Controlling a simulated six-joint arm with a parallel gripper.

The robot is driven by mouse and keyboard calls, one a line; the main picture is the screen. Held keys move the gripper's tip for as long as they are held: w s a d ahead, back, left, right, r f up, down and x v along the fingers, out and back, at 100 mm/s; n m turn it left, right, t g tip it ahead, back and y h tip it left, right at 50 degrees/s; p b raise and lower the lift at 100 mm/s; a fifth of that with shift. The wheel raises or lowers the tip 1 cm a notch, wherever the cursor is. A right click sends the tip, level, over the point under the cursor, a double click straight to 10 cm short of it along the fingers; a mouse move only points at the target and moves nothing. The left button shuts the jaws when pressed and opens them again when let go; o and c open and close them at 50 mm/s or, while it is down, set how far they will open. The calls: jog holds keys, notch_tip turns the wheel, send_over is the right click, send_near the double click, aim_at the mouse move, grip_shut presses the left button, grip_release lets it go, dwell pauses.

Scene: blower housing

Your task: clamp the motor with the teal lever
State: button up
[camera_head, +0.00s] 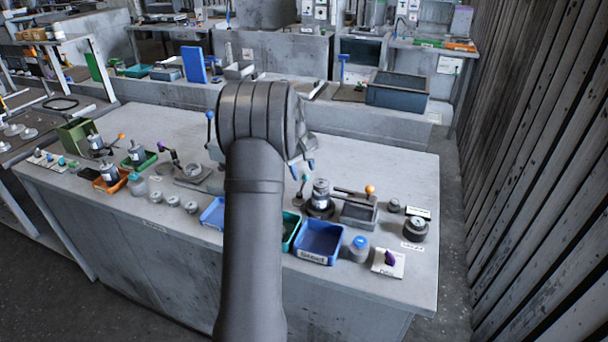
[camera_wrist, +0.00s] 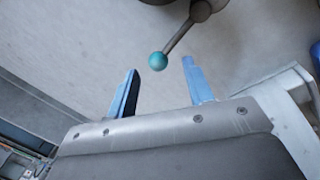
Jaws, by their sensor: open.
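The teal lever shows in the wrist view as a teal ball knob (camera_wrist: 158,61) on a grey rod, which runs up and right to a dark round base at the top edge. In the head view its small teal knob (camera_head: 305,177) stands just left of a silver motor (camera_head: 321,193) seated upright in a dark round holder. My gripper (camera_head: 303,163) is open and empty, above the bench and close to the lever. In the wrist view its two blue fingers (camera_wrist: 160,80) are apart, and the knob appears beyond their tips, between them. I cannot tell the exact gap.
A block with an orange-knobbed lever (camera_head: 370,190) stands right of the motor. A blue bin (camera_head: 318,242) and a blue-lidded jar (camera_head: 360,247) are in front. A dark cylinder (camera_head: 414,229) sits at the right. My arm hides the bench middle.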

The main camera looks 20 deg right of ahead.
jog(key=shift+d+f, duration=0.15)
jog(key=shift+f, duration=0.55)
jog(key=shift+d+f, duration=0.1)
jog(key=shift+f, duration=0.55)
grip_shut()
